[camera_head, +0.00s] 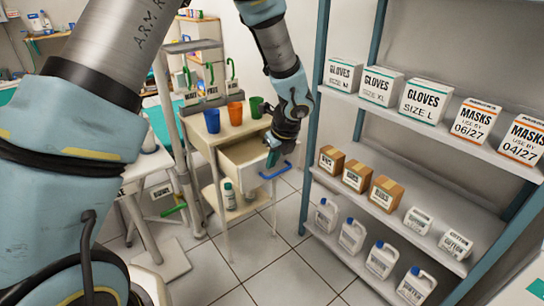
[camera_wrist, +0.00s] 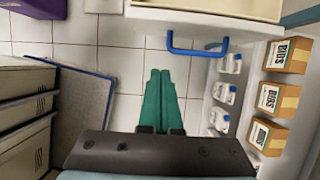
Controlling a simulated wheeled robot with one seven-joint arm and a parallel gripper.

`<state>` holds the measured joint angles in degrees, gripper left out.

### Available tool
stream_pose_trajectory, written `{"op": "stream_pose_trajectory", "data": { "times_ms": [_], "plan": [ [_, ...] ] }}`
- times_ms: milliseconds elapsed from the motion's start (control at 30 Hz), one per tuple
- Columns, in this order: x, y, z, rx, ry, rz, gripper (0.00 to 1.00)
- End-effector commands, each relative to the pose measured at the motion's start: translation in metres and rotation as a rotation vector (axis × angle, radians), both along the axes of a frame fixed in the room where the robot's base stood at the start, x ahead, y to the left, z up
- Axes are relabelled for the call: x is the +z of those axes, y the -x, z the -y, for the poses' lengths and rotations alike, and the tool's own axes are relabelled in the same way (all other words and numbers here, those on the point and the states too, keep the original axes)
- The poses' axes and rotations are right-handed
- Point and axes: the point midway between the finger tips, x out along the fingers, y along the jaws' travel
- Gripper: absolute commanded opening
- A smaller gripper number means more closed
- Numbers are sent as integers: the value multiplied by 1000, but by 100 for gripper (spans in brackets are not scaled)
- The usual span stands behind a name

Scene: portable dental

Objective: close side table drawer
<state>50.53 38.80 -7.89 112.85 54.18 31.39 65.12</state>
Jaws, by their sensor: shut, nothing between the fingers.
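The side table (camera_head: 206,130) stands left of the shelf rack. Its drawer (camera_head: 245,151) is pulled open toward the front right, with a blue handle (camera_head: 274,171) on its front. In the wrist view the drawer's cream front (camera_wrist: 215,8) crosses the top, with the blue handle (camera_wrist: 197,47) jutting below it. My gripper (camera_head: 272,158) is by the drawer front, near the handle; its green fingers also show in the wrist view (camera_wrist: 160,78). The fingers are together and empty. In the wrist view they lie left of and below the handle, apart from it in the picture.
Blue (camera_head: 212,120), orange (camera_head: 235,113) and green (camera_head: 257,107) cups stand on the table top. A rack with glove boxes (camera_head: 423,100), bibs boxes (camera_head: 386,193) and white jugs (camera_head: 352,235) stands close on the right. Tiled floor (camera_head: 285,262) is clear in front.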

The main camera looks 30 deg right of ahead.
Motion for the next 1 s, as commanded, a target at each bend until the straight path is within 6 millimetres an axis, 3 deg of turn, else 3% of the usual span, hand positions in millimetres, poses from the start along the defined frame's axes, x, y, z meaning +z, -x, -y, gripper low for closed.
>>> {"op": "stream_pose_trajectory", "data": {
  "times_ms": [267, 533, 1000],
  "plan": [
    [-55, -21, -5, 3, -3, -3, 0],
    [-51, -55, -11, 5, 1, 0, 0],
    [-52, -61, -13, 5, 2, 0, 0]
  ]
}}
